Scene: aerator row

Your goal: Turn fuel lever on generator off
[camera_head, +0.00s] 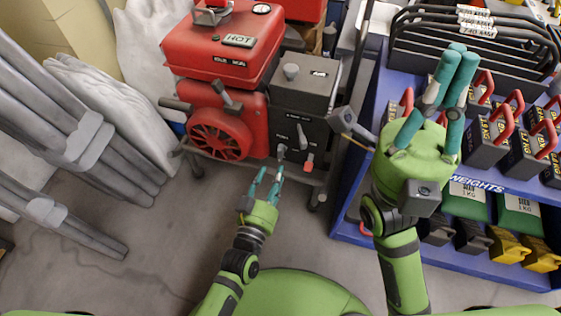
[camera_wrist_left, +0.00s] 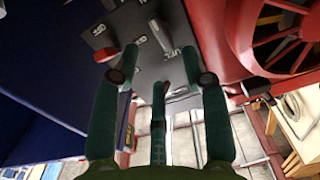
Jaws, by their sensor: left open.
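The red generator (camera_head: 222,50) stands at the top centre with a dark grey control box (camera_head: 300,95) on its right side. On the box's front are a light grey knob (camera_head: 281,151), a dark lever (camera_head: 302,137) and a red-marked lever (camera_head: 309,160). The lettering is too small to tell which is the fuel lever. My left gripper (camera_head: 268,180) is open and empty, just below the panel.
A red flywheel (camera_head: 219,134) is on the generator's front. A blue weight rack (camera_head: 350,205) stands to the right with several weights. Grey pipes (camera_head: 70,130) stand at the left. Open floor (camera_head: 150,265) lies at the lower left.

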